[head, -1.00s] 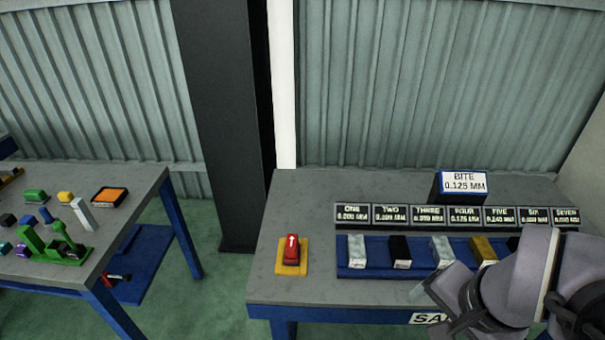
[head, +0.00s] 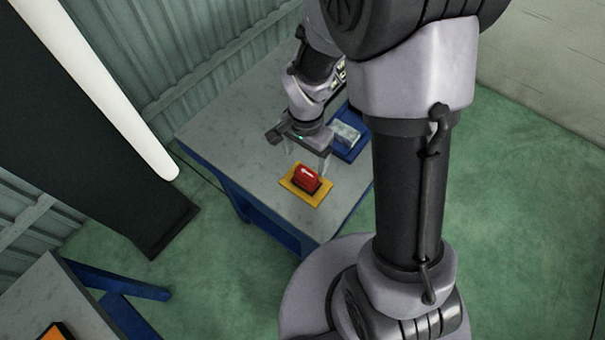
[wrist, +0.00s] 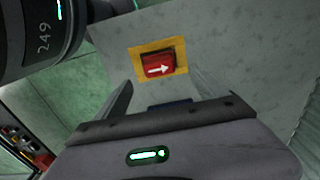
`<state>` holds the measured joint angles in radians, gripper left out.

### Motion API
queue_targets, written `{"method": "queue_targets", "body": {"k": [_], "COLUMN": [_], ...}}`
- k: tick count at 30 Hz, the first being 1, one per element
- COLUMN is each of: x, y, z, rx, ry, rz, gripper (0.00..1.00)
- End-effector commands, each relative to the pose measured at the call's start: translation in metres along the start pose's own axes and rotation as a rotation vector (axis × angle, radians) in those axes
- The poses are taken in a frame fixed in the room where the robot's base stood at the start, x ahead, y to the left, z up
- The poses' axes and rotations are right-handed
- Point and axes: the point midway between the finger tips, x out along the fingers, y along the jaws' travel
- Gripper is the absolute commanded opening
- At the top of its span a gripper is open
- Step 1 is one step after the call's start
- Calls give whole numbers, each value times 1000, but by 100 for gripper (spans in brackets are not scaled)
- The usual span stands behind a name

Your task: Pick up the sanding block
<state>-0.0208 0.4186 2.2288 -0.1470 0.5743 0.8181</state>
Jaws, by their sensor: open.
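The sanding block appears to be the red block (head: 308,179) with a white arrow on top. It lies on a yellow pad (head: 289,186) on the grey table (head: 225,128). My gripper (head: 307,161) is open and empty, fingers pointing down, just behind and above the block in the head view. In the wrist view the red block (wrist: 157,68) sits on its pad (wrist: 135,60), beyond the gripper (wrist: 160,92). The fingers look apart from the block.
A blue tray (head: 352,153) with a pale block (head: 344,134) stands close to the right of the red block. A second table (head: 70,310) is at lower left. Bare tabletop lies left of the pad.

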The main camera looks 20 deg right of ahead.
Motion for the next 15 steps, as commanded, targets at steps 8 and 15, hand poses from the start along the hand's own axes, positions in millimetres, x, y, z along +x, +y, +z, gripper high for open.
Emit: {"method": "queue_targets", "body": {"k": [8, 15], "x": [38, 83], "y": [1, 5], "z": [-1, -5], "rx": [-1, 0], "ry": [0, -1], "rz": [0, 1], "gripper": [82, 82]}}
